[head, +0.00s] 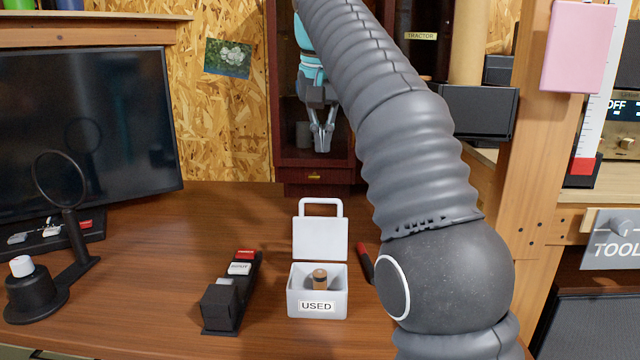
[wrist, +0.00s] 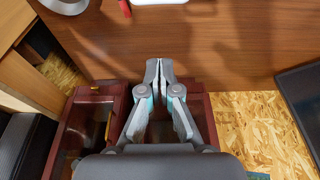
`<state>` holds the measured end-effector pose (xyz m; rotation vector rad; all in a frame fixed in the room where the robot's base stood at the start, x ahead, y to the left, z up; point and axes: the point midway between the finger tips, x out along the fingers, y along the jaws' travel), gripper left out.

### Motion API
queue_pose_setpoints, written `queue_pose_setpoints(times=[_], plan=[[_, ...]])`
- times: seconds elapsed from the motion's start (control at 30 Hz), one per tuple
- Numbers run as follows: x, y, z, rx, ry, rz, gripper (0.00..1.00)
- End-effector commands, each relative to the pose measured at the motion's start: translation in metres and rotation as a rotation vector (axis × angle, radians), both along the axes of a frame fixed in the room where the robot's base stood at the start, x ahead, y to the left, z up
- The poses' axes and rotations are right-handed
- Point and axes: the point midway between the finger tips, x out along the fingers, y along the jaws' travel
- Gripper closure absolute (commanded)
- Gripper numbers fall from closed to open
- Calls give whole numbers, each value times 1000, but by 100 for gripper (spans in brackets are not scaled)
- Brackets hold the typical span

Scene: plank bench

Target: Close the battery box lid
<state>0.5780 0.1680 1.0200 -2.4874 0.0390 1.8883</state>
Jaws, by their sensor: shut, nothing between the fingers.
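The white battery box (head: 318,303), labelled USED, stands on the bench in the middle of the head view. Its lid (head: 320,246) stands upright at the back, with a loop handle on top, so the box is open. A brown-topped cylinder (head: 320,279) stands inside. My gripper (head: 322,148) is shut and empty, pointing down beyond the box, in front of the dark red cabinet. In the wrist view my gripper (wrist: 157,62) shows its fingertips together. A white edge (wrist: 158,2) at the top of that view is probably part of the box; the rest is cut off.
A black holder with labelled blocks (head: 232,290) stands left of the box. A red and black object (head: 366,264) lies close on its right, partly behind my arm. A magnifier stand (head: 60,230) and monitor (head: 85,130) are at left. Bare bench lies behind the lid.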

Motion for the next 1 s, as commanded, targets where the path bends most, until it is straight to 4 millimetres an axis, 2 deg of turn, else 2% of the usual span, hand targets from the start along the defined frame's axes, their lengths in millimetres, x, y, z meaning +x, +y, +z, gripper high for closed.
queue_pose_setpoints(times=[0.23,0.43,0.67,0.97,1.0], plan=[[4,2,-4,0,4,-6,100],[8,2,-20,-1,4,-8,100],[15,2,-48,-1,5,-6,100],[29,2,-99,-1,4,-4,100],[23,3,-97,1,1,-2,100]])
